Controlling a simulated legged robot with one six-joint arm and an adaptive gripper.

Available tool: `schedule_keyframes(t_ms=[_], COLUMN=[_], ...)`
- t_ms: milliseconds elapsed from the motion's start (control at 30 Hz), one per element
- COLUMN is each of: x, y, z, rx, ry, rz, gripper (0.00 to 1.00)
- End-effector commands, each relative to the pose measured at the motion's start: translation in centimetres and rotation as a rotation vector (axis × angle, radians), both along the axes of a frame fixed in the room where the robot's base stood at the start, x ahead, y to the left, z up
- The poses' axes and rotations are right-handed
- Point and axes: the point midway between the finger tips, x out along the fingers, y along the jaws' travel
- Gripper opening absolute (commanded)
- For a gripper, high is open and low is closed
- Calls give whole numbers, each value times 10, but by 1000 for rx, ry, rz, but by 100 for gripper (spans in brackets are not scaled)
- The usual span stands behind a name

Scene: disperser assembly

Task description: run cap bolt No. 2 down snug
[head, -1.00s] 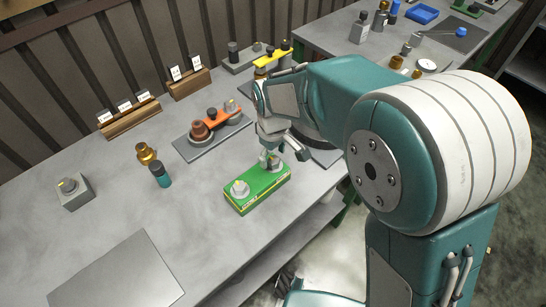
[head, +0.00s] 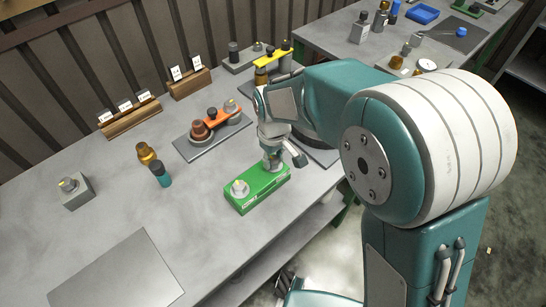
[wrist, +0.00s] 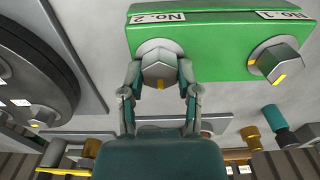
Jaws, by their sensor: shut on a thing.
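The green block (head: 262,193) lies on the grey bench and bears two bolts. In the wrist view its labels read No. 2 and No. 1 on the green face (wrist: 222,40). Cap bolt No. 2 (wrist: 160,66) has a grey hex head with a yellow mark at its near edge. My gripper (wrist: 160,88) is shut on that head, one finger on each side; it also shows over the block's right end in the head view (head: 271,163). Bolt No. 1 (wrist: 279,62) stands free at the other end, also with a yellow mark. The shank of No. 2 is hidden.
A flat grey plate (head: 120,275) lies front left. The bench between is clear.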

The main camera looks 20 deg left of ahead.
Motion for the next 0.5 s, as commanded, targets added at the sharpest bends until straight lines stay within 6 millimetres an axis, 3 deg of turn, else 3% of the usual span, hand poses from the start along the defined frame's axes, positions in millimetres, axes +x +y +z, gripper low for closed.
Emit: schedule_keyframes(t_ms=[200,500], x=[0,0], y=[0,0], z=[-1,-2], rx=[-2,-2], ry=[1,2], rz=[-140,-168], gripper=[0,0])
